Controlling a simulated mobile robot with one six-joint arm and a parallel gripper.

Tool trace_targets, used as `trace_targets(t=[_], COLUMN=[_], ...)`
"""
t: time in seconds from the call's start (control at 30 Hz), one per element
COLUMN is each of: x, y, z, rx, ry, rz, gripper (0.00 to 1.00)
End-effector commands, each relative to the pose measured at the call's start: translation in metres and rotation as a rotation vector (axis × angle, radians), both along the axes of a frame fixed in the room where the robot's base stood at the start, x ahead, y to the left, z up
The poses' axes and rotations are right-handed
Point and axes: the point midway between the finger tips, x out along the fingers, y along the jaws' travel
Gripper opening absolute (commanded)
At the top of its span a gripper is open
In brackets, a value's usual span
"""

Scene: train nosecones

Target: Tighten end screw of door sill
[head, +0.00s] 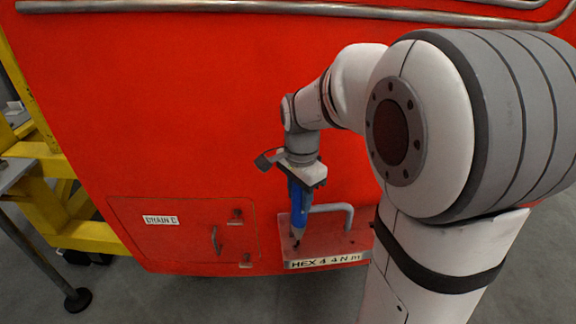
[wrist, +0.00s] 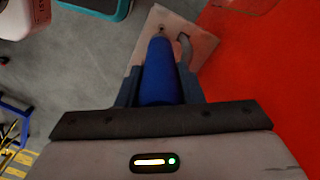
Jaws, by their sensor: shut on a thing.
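My gripper (head: 301,184) is shut on a blue screwdriver (head: 299,208), which points down at the door sill (head: 325,243). The screwdriver also shows between my fingers in the wrist view (wrist: 160,72). The sill is a reddish ledge low on the red nosecone, with a front label reading "HEX 4 4 N m". In the wrist view the sill plate (wrist: 203,43) is pale, and a small dark screw spot (wrist: 161,30) shows just past the tool. The tip is near the sill's left end; I cannot tell whether it touches the screw.
A grey bent handle (head: 332,209) rises from the sill just right of the screwdriver. A hatch labelled "DRAIN C" (head: 182,232) with a small handle is to the left. A yellow frame (head: 75,235) stands at the far left. Grey floor is open below.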

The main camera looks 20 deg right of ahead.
Motion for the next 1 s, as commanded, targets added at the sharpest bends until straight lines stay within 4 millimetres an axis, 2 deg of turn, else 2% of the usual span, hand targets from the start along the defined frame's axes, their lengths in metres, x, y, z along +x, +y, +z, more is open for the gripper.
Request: trace_targets(t=[0.33, 0.53, 0.67, 1.0], x=[0.000, 0.001, 0.001, 0.001], y=[0.004, 0.007, 0.009, 0.009], z=[0.002, 0.036, 0.050, 0.049], rx=[-0.001, 0.000, -0.001, -0.001], ry=[-0.001, -0.002, -0.002, -0.001], rz=[0.008, -0.101, -0.176, -0.199], gripper=[0.08, 0.08, 0.08, 0.08])
